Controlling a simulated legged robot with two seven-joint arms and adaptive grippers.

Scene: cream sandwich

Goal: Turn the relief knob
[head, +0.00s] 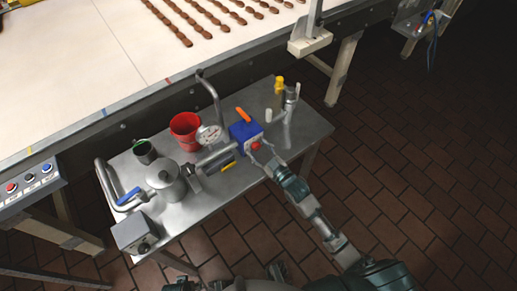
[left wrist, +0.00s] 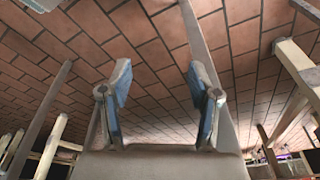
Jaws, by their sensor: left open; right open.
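A blue box (head: 239,131) with an orange lever (head: 243,113) on top stands on the small metal table. A red knob (head: 256,146) shows on its side facing me; I take it for the relief knob, but no label is readable. My right gripper (head: 263,153) is open at this side of the box, with its fingers close around or beside the knob. Whether they touch it cannot be told. My left gripper (left wrist: 160,78) is open and empty in the left wrist view, over the brick floor.
The metal table (head: 222,191) also bears a gauge (head: 209,134), a red cup (head: 185,127), a metal pot (head: 166,180), a blue-handled pipe (head: 128,196) and a yellow-topped fitting (head: 279,86). A conveyor (head: 90,62) runs behind. The floor at right is clear.

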